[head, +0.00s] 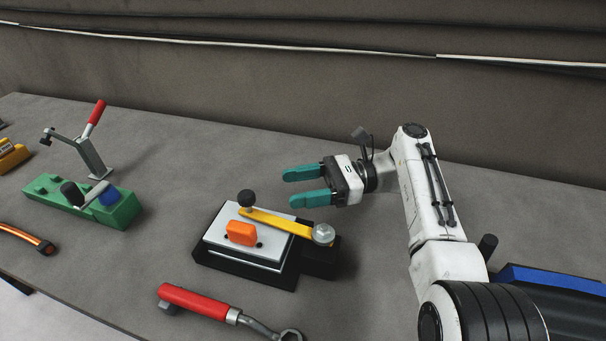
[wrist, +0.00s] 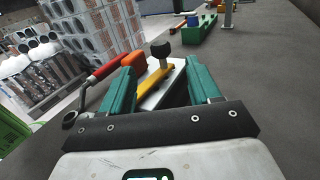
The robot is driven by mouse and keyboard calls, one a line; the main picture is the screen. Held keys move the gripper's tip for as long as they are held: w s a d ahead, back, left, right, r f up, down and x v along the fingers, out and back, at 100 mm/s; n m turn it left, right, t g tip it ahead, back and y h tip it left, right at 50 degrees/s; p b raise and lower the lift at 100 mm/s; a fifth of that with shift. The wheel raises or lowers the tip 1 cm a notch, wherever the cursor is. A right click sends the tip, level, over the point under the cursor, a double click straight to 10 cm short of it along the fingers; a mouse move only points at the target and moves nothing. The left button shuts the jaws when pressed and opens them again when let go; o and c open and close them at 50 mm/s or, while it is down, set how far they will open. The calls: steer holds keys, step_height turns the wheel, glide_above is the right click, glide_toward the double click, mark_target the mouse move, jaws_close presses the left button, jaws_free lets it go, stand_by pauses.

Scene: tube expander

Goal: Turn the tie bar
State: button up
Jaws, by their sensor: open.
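The tie bar (head: 275,222) is a yellow bar lying across the top of a block with a white top plate (head: 213,236) and black base. A black knob (head: 246,198) stands at its left end and a silver bolt head (head: 323,234) is at its right end. An orange piece (head: 241,233) sits on the plate in front of the bar. My gripper (head: 305,186), with teal fingers, is open and empty, behind and above the bar's right part. In the wrist view the bar (wrist: 152,80) and black knob (wrist: 161,49) show between the open fingers (wrist: 160,75).
A red-handled wrench (head: 195,302) lies in front of the block. A green fixture (head: 118,212) and a red-handled lever clamp (head: 92,155) stand at the left. An orange-black tool (head: 28,238) lies at the front left edge. The table behind the block is clear.

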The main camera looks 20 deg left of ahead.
steer(key=shift+w+d, duration=0.15)
steer(key=shift+d, duration=0.1)
steer(key=shift+c, duration=0.4)
